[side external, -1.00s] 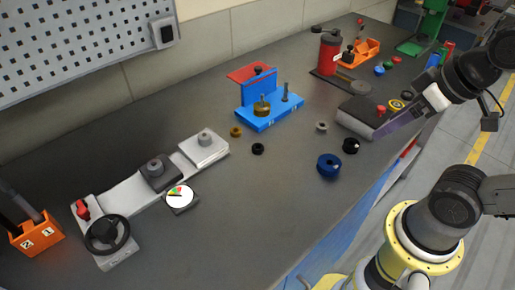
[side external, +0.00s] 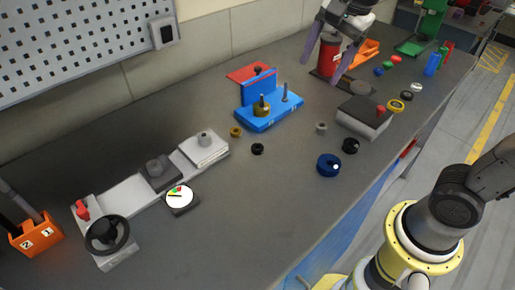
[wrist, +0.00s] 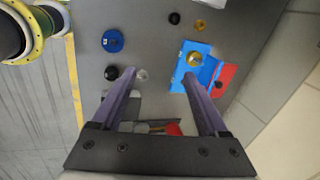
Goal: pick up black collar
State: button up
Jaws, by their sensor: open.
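Two small black round parts lie on the dark bench, and I cannot tell for sure which is the collar. A small black ring (side external: 257,149) lies in front of the blue fixture; it also shows at the top of the wrist view (wrist: 174,18). A larger black part (side external: 350,146) lies near the grey block, also in the wrist view (wrist: 111,73).
The blue fixture (side external: 270,118) carries a brass part and a pin. A brass ring (side external: 236,132), grey ring (side external: 321,128) and blue knob (side external: 328,165) lie around it. A grey block (side external: 364,119) and red cylinder (side external: 328,53) stand near my gripper.

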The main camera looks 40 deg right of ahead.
jog(key=w+a+f+m+g, duration=0.2)
jog(key=w+a+f, duration=0.3)
jog(key=w+f, duration=0.4)
jog(key=shift+n+g, duration=0.3)
jog(key=shift+g, duration=0.3)
jog(key=f, duration=0.3)
jog(key=a+f, duration=0.1)
jog(key=f, duration=0.2)
jog(key=w+f, duration=0.1)
jog(key=f, duration=0.2)
jog(key=shift+w+a+f, duration=0.1)
jog(key=shift+a+f, duration=0.1)
jog(key=shift+a, duration=0.05)
jog(key=shift+w+a+f, duration=0.1)
jog(key=shift+w+f, duration=0.1)
jog(key=shift+f, duration=1.4)
jog(key=shift+w+f, duration=0.2)
jog(key=shift+f, duration=1.4)
jog(key=shift+c, duration=0.2)
grip_shut()
